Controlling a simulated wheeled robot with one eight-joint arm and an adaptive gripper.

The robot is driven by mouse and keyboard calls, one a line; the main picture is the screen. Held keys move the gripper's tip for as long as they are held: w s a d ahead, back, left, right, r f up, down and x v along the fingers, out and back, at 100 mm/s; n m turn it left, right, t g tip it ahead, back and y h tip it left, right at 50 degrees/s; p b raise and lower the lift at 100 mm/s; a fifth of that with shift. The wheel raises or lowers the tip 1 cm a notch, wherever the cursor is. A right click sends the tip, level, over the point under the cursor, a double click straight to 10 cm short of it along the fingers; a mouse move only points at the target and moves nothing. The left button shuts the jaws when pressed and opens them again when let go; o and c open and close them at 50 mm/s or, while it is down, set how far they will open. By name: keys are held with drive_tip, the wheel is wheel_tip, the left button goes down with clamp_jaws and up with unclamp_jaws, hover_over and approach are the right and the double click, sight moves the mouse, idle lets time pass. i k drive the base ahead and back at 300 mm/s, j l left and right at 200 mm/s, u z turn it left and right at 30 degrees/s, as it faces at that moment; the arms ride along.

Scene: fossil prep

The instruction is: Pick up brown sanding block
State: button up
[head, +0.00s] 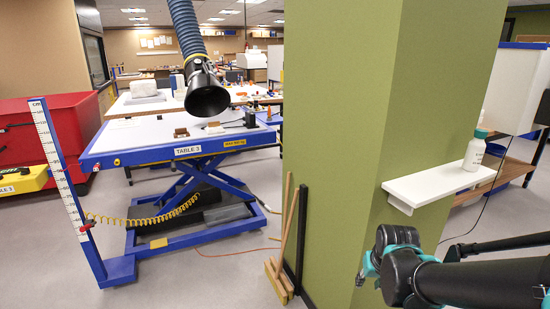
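A small brown block (181,132), which looks like the brown sanding block, lies on the white top of the blue lift table marked TABLE 3 (135,139). It is too small to make out in detail. Part of my black and teal arm shows at the lower right, in front of the green pillar and far from the block. I cannot make out my gripper's fingers.
A black extraction hood (207,95) hangs over the lift table. A green pillar (335,130) with a white shelf (425,188) and bottle (474,152) stands at right. A broom (281,255) leans on it. A yellow coiled hose (150,220) hangs below the table. A height post (62,170) stands left.

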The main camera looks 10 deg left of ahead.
sight(180, 132)
drive_tip(key=i+j, duration=0.1)
drive_tip(key=j, duration=0.3)
drive_tip(key=i+j+z, duration=0.1)
drive_tip(key=j, duration=0.35)
drive_tip(key=i+j, duration=0.15)
drive_tip(key=j, duration=0.3)
drive_tip(key=i+j+z, duration=0.1)
drive_tip(key=j, duration=0.3)
drive_tip(key=i+j, duration=0.1)
drive_tip(key=j, duration=0.35)
